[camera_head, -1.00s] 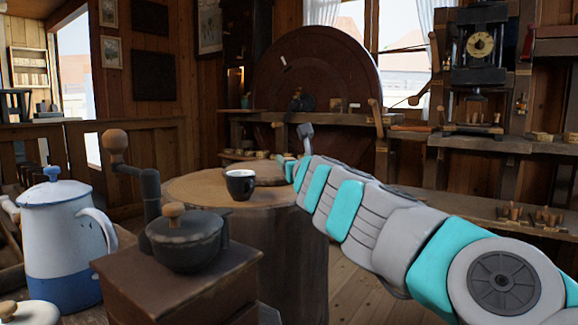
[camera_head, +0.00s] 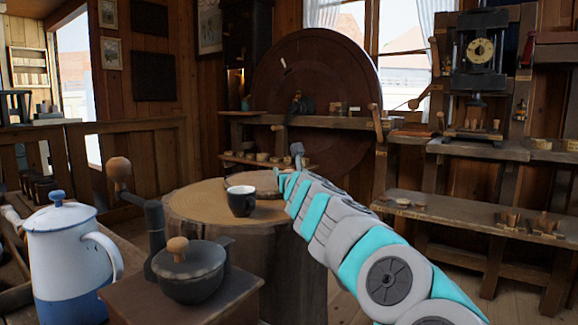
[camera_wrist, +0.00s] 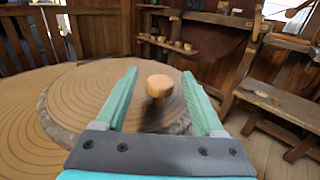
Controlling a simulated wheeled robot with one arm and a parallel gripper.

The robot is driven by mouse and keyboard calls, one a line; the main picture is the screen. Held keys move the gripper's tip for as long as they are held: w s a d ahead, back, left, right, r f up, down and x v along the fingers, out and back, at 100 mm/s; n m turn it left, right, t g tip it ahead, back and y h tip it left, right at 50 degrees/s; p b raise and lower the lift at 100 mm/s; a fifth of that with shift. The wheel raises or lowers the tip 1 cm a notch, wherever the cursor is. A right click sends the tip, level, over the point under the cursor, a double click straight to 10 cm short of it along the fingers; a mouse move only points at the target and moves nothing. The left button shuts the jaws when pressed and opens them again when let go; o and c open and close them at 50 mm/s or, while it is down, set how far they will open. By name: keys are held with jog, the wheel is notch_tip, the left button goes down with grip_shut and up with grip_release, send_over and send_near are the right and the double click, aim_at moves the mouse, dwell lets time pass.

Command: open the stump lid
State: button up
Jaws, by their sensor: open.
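The stump (camera_head: 225,250) stands in the middle of the head view, with a pale ringed top. The stump lid (camera_head: 262,181), a round wooden slab, sits on the far right part of that top. In the wrist view the lid (camera_wrist: 90,92) has a dark bark-like edge, and a short round wooden knob (camera_wrist: 159,86) rises from it. My gripper (camera_wrist: 160,73) is open, with one teal finger on each side of the knob and a visible gap on both sides.
A dark mug (camera_head: 241,201) stands on the stump close in front of the lid. A hand grinder (camera_head: 190,275) and a blue-and-white pot (camera_head: 62,255) stand at the near left. A low bench (camera_head: 455,212) runs along the right. Open floor lies between stump and bench.

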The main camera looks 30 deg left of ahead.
jog(key=shift+w+a, duration=0.25)
jog(key=shift+w, duration=0.1)
grip_shut()
dwell(0.6)
dwell(0.8)
